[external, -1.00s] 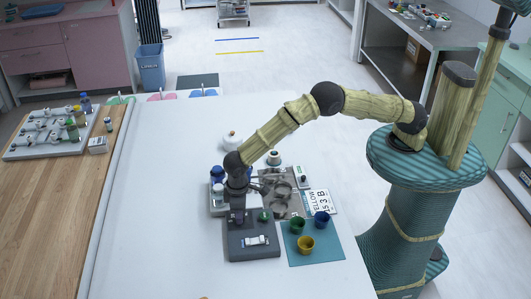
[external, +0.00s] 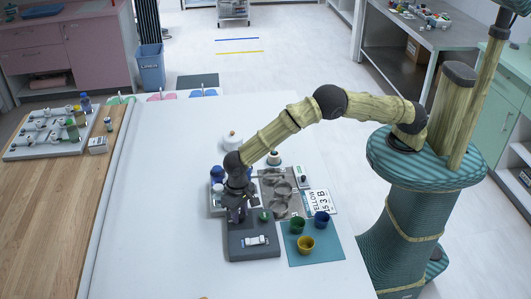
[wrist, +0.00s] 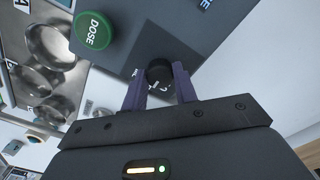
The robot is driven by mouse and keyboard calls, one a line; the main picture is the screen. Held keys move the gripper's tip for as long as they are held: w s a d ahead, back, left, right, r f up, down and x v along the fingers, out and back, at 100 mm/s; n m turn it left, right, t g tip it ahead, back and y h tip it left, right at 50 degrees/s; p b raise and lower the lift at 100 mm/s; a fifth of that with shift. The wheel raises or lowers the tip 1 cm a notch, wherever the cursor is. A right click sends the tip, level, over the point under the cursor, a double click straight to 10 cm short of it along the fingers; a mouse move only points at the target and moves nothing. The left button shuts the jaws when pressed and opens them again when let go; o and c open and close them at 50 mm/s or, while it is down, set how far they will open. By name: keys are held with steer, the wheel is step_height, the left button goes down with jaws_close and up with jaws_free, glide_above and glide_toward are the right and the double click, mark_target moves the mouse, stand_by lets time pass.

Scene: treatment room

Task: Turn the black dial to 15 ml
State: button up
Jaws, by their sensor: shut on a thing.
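A dark grey dosing unit (external: 236,249) lies on the white table, with a green button (external: 264,216) and a small white display (external: 256,240). In the wrist view the button reads DOSE (wrist: 94,32) and the unit's grey top (wrist: 185,28) fills the upper middle. The black dial (wrist: 158,71) sits between the purple fingertips of my gripper (wrist: 160,85), which is shut on it. In the external view my gripper (external: 237,215) reaches down onto the unit's back left corner and hides the dial. A few white scale marks show beside the dial; its setting is not readable.
A teal mat (external: 325,255) right of the unit holds a green cup (external: 297,225), a blue cup (external: 321,219) and a yellow cup (external: 306,244). A printed card (external: 318,201) and a tray of metal bowls (external: 275,188) lie behind. The table's left is clear.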

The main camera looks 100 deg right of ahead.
mark_target(240, 214)
steer(key=shift+r, duration=0.1)
steer(key=o, duration=1)
steer(key=shift+c, duration=0.2)
step_height(240, 214, up, 17)
steer(key=b, duration=0.1)
steer(key=shift+r+b, duration=0.15)
steer(key=shift+b, duration=0.2)
steer(key=shift+d, duration=0.1)
